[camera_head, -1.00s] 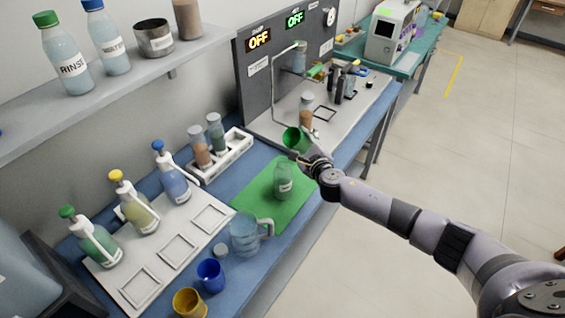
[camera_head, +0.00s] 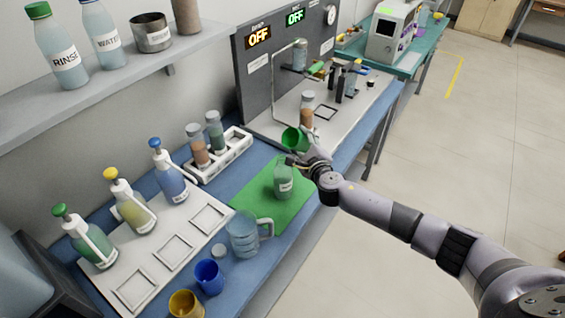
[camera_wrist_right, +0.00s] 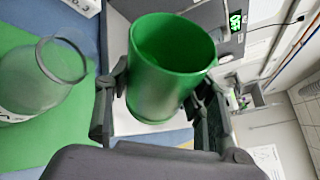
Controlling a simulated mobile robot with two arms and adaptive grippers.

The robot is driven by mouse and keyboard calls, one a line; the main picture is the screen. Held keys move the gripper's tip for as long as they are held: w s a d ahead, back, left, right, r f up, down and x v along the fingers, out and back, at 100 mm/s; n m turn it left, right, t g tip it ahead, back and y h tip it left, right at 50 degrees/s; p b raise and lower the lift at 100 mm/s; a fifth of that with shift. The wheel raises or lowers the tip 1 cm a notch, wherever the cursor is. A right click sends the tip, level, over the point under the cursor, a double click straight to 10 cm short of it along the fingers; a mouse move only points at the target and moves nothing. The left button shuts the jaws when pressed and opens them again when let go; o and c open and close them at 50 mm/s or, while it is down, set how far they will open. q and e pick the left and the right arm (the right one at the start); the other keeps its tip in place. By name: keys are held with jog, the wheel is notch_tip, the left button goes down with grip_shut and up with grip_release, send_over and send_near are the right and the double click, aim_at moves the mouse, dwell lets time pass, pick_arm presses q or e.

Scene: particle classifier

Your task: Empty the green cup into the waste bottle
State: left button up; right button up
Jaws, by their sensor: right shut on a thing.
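The green cup (camera_head: 292,139) is held by my right gripper (camera_head: 304,158), above the far end of the green mat (camera_head: 247,199). In the right wrist view the cup (camera_wrist_right: 165,75) sits between both fingers of the gripper (camera_wrist_right: 158,105), its open top tilted toward the upper part of that view. The waste bottle (camera_head: 283,181), clear with a white label, stands open on the mat, just below and beside the cup. In the wrist view the bottle (camera_wrist_right: 38,80) is at the left, apart from the cup. The cup's contents cannot be made out. My left gripper is not in view.
A clear jug (camera_head: 243,236), a blue cup (camera_head: 208,276) and a yellow cup (camera_head: 186,304) stand near the mat. A vial rack (camera_head: 222,158) and pump bottles (camera_head: 170,172) are at the left. A grey panel machine (camera_head: 262,85) stands behind the cup.

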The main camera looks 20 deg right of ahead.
jog(key=shift+s+a+r, duration=0.1)
jog(key=shift+s+r, duration=0.15)
jog(key=shift+b, duration=0.3)
jog(key=shift+w+d+f+n, duration=0.1)
jog(key=shift+w+d+n, duration=0.1)
jog(key=shift+d+n, duration=0.1)
jog(key=shift+w+a, duration=0.1)
jog(key=shift+s+a+r+b, duration=0.15)
jog(key=shift+s+r+b, duration=0.15)
jog(key=shift+b, duration=0.05)
jog(key=shift+f, duration=0.15)
jog(key=shift+w+d+f+n+t+b, duration=0.15)
jog(key=shift+w+d+n+t+b, duration=0.1)
jog(key=shift+n+t+b, duration=0.1)
jog(key=shift+a, duration=0.25)
jog(key=shift+s+n+b, duration=0.25)
jog(key=shift+s+b, duration=0.05)
jog(key=shift+b, duration=0.2)
jog(key=shift+w+d+f, duration=0.15)
jog(key=shift+w+d, duration=0.05)
jog(key=shift+w, duration=0.05)
jog(key=shift+w+b, duration=0.1)
jog(key=shift+b, duration=0.2)
jog(key=shift+a, duration=0.1)
